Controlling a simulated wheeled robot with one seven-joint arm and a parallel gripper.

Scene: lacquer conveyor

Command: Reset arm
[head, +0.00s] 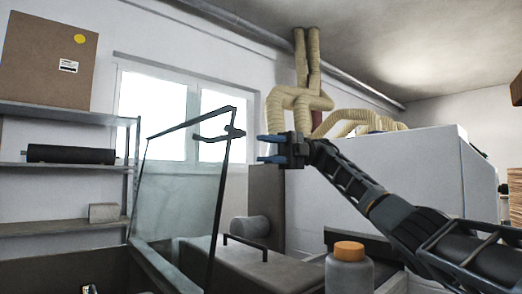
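My gripper (262,149) is in the middle of the head view, raised in the air and pointing left. Its two blue fingers are apart, with nothing visible between them. My dark arm reaches up to it from the lower right corner. The gripper appears just right of a tilted glass panel (180,195) with a dark frame and a black handle (222,136). I cannot tell how far apart in depth the gripper and the panel are.
A grey bottle with an orange cap (349,251) stands below my arm. A large white cabinet (400,160) is behind the arm, with beige hoses (308,90) above it. Shelves (60,165) hold a cardboard box (48,60) and a black roll (70,154) at left.

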